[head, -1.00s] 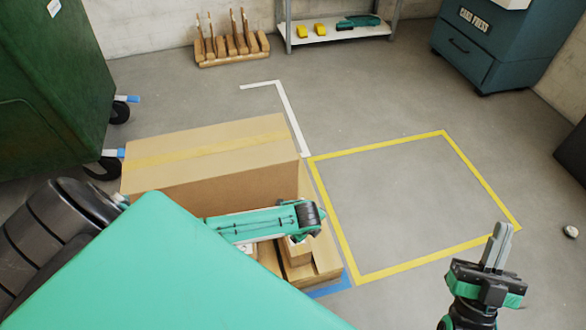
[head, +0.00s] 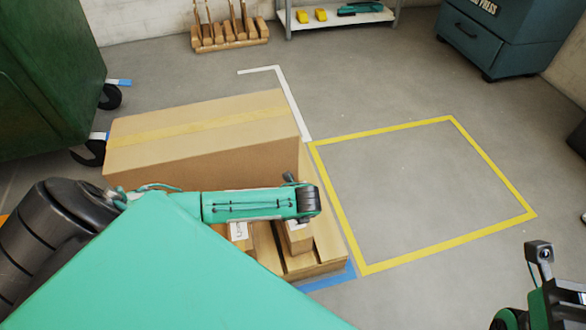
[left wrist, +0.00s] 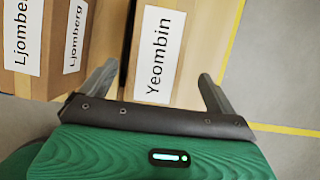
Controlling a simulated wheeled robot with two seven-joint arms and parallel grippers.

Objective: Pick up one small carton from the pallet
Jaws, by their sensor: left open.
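Small brown cartons with white labels lie on the wooden pallet (head: 325,257); two show in the head view, one at the left (head: 238,245) and one at the right (head: 297,240), partly hidden by my left arm. In the left wrist view a carton labelled "Yeombin" (left wrist: 184,50) lies between the fingers of my open left gripper (left wrist: 157,73), one finger on each side. Contact cannot be told. My right gripper (head: 538,255) is partly in view at the lower right, apart from the pallet.
A large taped carton (head: 200,160) sits behind the small ones. A yellow floor outline (head: 347,228) encloses bare floor right of the pallet. A green wheeled bin (head: 45,75) stands at left, a shelf (head: 345,20) and blue cabinet (head: 480,45) at the back.

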